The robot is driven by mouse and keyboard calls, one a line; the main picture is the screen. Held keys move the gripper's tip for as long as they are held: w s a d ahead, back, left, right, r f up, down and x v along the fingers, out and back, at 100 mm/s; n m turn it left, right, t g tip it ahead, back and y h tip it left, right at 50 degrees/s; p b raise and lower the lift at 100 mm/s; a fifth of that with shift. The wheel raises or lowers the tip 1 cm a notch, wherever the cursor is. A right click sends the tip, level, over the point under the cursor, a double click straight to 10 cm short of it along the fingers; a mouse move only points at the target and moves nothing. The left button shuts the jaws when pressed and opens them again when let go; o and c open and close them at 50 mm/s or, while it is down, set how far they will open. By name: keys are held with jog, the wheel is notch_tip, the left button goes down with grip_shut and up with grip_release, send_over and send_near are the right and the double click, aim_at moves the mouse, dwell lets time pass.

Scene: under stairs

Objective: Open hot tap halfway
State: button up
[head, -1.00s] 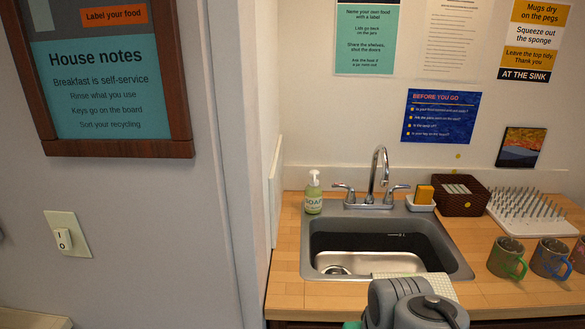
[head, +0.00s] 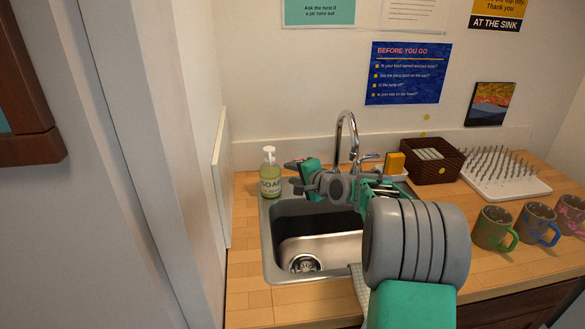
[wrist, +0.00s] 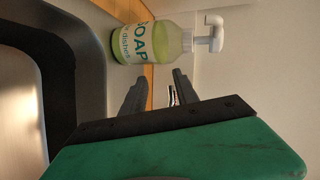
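The steel sink tap has a tall curved spout (head: 347,128) that rises behind my arm in the head view. My gripper (head: 296,177) is at the tap's left side, between the spout and the soap bottle, and largely covers the left handle. In the wrist view, the two dark fingers of my gripper (wrist: 160,76) stand apart with a gap between them. A small shiny piece with red, probably the left handle (wrist: 172,96), shows beside the right finger; I cannot tell whether they touch. The right handle (head: 371,156) is partly hidden by my arm.
A soap bottle (head: 270,174) stands close left of my gripper and also shows in the wrist view (wrist: 150,42). The sink basin (head: 318,247) is below. A sponge (head: 395,162), a brown basket (head: 430,162), a peg rack (head: 505,176) and mugs (head: 494,228) stand to the right.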

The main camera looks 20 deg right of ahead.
jog(key=d+m, duration=0.1)
jog(key=w+d+m+t, duration=0.1)
jog(key=d, duration=0.1)
jog(key=w+d+m, duration=0.1)
jog(key=shift+w+d+t, duration=0.1)
jog(key=shift+d+t, duration=0.05)
jog(key=shift+t, duration=0.25)
jog(key=x, duration=0.7)
jog(key=shift+w+r+p, duration=0.15)
jog(key=shift+w+p, duration=0.2)
jog(key=shift+p, duration=0.05)
grip_shut()
